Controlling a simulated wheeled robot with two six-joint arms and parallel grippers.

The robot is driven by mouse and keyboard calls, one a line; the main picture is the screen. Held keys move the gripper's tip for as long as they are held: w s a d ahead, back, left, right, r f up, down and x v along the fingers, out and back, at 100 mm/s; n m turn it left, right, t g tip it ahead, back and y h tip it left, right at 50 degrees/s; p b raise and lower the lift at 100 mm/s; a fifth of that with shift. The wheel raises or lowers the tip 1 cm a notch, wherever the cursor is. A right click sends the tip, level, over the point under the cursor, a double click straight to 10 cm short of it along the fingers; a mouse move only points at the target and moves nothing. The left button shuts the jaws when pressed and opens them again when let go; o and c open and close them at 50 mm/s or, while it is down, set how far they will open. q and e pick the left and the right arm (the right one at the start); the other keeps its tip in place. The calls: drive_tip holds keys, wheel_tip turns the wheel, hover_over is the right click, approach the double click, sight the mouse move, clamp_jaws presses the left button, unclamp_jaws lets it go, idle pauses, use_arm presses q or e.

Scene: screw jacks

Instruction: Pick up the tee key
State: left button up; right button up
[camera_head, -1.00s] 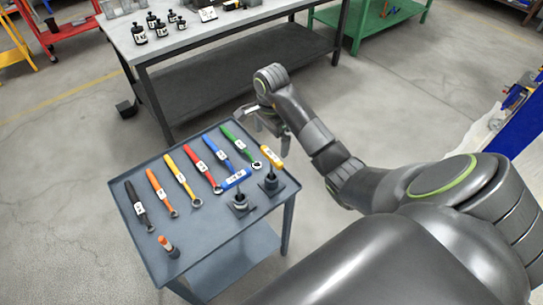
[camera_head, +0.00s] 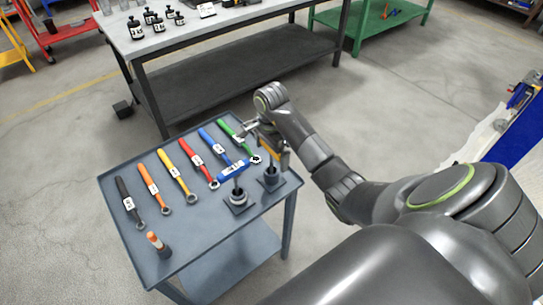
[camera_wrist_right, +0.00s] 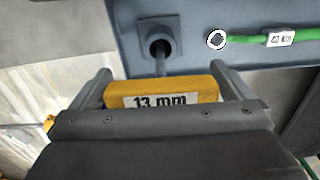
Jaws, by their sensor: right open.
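A yellow tee key (camera_head: 269,155) stands upright in a dark holder (camera_head: 271,181) at the right corner of the cart top. In the right wrist view its yellow handle (camera_wrist_right: 165,92) bears the label "13 mm", and its thin shaft goes down into the holder's round socket (camera_wrist_right: 160,46). A blue tee key (camera_head: 235,170) stands in a second holder (camera_head: 239,200) just to the left. My right gripper (camera_head: 268,149) is open, with one finger beyond each end of the yellow handle and a gap at each side. In the head view it partly hides the handle. My left gripper is out of view.
Several coloured ring-ended tools lie in a row on the grey cart (camera_head: 190,240); the green one (camera_head: 236,138) is nearest my right gripper. An orange-topped dark piece (camera_head: 158,244) stands at the front. A workbench (camera_head: 240,28) stands behind.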

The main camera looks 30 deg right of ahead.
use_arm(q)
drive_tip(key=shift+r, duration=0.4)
use_arm(e)
drive_tip(key=shift+f, duration=0.9)
drive_tip(key=shift+w, duration=0.1)
drive_tip(key=c, duration=1.1)
drive_tip(key=shift+r+b, duration=0.35)
drive_tip(key=shift+r, duration=1)
wheel_tip(320, 180, up, 6)
drive_tip(key=p, duration=0.4)
drive_tip(key=shift+p, duration=0.3)
drive_tip(key=shift+r+p, duration=0.5)
drive_tip(key=shift+p, duration=0.1)
drive_tip(key=shift+f+b, duration=0.6)
drive_tip(key=shift+b, duration=0.05)
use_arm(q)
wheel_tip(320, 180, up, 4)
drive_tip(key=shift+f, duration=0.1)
